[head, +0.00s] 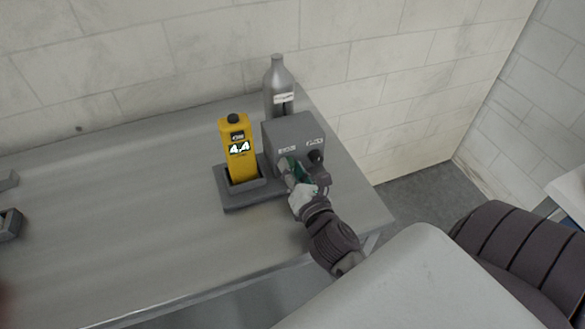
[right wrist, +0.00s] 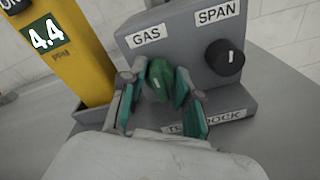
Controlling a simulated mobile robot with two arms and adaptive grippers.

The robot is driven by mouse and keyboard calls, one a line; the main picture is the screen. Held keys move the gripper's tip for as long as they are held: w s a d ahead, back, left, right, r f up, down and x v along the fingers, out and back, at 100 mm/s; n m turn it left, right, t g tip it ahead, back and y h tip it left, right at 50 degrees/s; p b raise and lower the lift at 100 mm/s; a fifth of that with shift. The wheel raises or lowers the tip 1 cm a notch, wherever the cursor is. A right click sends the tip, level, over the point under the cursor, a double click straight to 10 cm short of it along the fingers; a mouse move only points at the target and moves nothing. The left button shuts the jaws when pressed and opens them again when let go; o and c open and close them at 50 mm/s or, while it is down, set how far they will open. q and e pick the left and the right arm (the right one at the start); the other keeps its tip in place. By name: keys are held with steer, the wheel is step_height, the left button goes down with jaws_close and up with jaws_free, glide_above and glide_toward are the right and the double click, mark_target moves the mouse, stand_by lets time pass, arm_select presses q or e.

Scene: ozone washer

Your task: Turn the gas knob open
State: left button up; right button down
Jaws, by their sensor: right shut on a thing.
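The gas knob (right wrist: 160,80) is green and sits under the GAS label on the front of a grey box (head: 296,131). A small white mark shows on the knob's face in the right wrist view. My right gripper (right wrist: 156,92) is at the knob, with one teal-padded finger on each side of it, shut on it. In the head view my right gripper (head: 294,173) reaches the box front from the lower right and hides most of the knob. My left gripper is not in view.
A black SPAN knob (right wrist: 225,57) is right of the gas knob. A yellow meter (head: 238,150) reading 4.4 stands in a dock (head: 240,204) on the left. A grey bottle (head: 277,80) stands behind. The bench (head: 120,200) is mostly clear leftward.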

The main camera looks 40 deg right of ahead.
steer(key=c, duration=0.8)
jaws_free()
steer(key=shift+s, duration=0.1)
steer(key=v, duration=0.7)
steer(key=shift+s, duration=0.15)
